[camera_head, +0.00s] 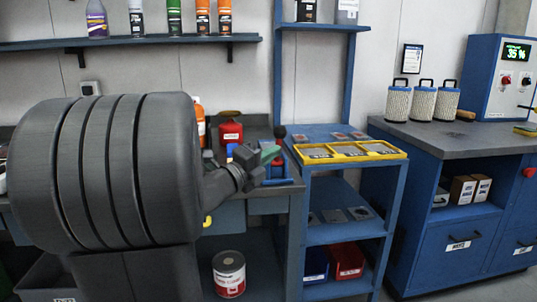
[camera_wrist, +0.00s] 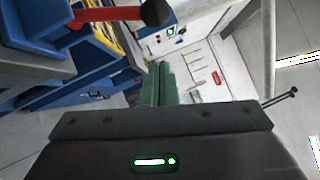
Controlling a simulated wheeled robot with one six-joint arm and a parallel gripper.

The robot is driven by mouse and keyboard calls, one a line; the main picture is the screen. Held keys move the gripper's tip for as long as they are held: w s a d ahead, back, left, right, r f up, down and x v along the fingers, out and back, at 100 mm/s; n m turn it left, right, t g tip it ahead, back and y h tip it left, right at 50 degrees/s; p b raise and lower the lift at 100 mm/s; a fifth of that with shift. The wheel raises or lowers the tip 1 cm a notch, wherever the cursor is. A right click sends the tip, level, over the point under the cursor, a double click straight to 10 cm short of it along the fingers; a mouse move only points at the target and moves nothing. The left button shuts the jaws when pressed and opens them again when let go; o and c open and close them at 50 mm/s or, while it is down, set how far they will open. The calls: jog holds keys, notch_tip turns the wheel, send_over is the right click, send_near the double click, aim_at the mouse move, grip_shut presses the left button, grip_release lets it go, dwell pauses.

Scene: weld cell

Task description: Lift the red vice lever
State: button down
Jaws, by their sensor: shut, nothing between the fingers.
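The red vice lever (camera_wrist: 105,14) shows at the top of the wrist view, with a round black knob (camera_wrist: 157,13) at its end. It joins the blue vice (camera_wrist: 38,28) at the upper left. In the head view, the blue vice (camera_head: 279,181) stands on the workbench, partly hidden behind my gripper (camera_head: 269,154). A dark knob (camera_head: 280,131) shows just above the gripper there. My gripper's green fingers (camera_wrist: 161,84) are together and empty. In the wrist view they lie below the knob, apart from the lever.
A yellow tray (camera_head: 398,154) sits on a blue shelf cart (camera_head: 398,190) right of the vice. A grey-topped cabinet (camera_head: 440,141) carries several filters. Floor is open at the lower right.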

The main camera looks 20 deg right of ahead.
jog(key=v, duration=0.8)
jog(key=shift+a+f, duration=0.15)
jog(key=shift+a, duration=0.2)
jog(key=shift+w, duration=0.15)
